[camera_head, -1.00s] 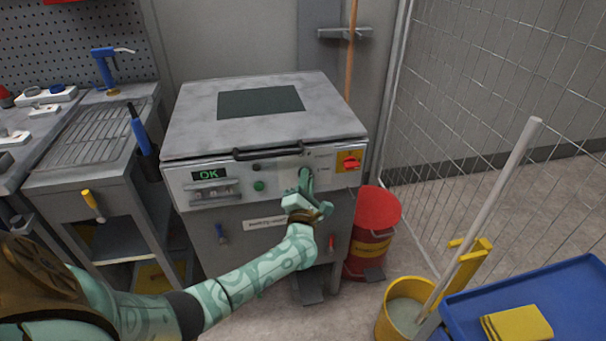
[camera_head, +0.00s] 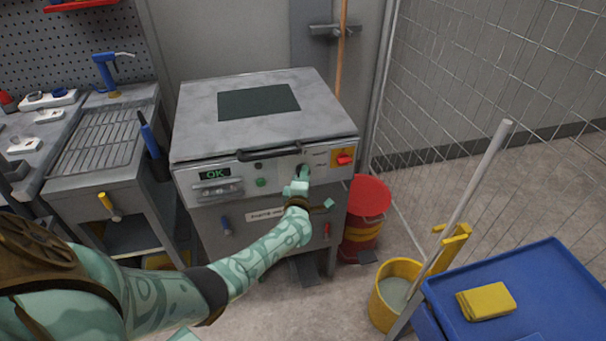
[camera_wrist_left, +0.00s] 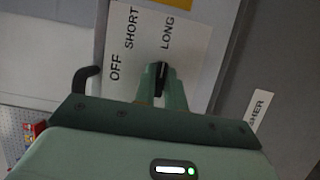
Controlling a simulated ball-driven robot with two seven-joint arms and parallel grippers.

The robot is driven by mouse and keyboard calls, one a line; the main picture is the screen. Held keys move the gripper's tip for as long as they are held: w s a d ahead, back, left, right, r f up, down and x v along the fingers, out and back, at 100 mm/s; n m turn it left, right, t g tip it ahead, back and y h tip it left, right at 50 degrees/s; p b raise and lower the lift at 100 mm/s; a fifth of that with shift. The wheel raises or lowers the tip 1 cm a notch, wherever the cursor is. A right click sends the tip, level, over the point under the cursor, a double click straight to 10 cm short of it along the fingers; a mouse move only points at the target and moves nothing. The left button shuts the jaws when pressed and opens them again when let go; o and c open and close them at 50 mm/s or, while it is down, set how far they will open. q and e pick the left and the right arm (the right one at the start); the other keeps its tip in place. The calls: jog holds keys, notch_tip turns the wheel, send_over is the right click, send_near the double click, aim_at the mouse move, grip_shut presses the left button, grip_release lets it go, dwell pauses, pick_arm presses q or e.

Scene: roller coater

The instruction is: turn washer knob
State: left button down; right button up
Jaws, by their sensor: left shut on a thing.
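The washer (camera_head: 262,160) is a grey metal cabinet with a light front panel and a green "OK" display. Its dark knob shows between the fingertips in the left wrist view (camera_wrist_left: 160,78), beside a white plate (camera_wrist_left: 150,45) lettered OFF, SHORT and LONG. In that view the fingers lie nearest the LONG lettering. My left gripper (camera_head: 303,174) is at the right part of the panel, shut on the knob. It hides most of the knob in the head view, and which mark the knob points at cannot be told. My right gripper is not in view.
A red switch (camera_head: 344,160) on yellow sits right of the gripper. A lid handle (camera_head: 268,154) juts out above the panel. A red bucket (camera_head: 365,210), a yellow mop bucket (camera_head: 385,300) and a blue cart (camera_head: 545,290) stand to the right. A grated bench (camera_head: 95,140) is left.

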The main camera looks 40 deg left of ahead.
pick_arm(q)
jog(key=shift+s+d+f, duration=0.1)
jog(key=shift+d+f, duration=0.05)
jog(key=shift+f, duration=0.05)
jog(key=c, duration=1.5)
grip_release()
jog(key=shift+o, duration=0.2)
jog(key=shift+r, duration=0.1)
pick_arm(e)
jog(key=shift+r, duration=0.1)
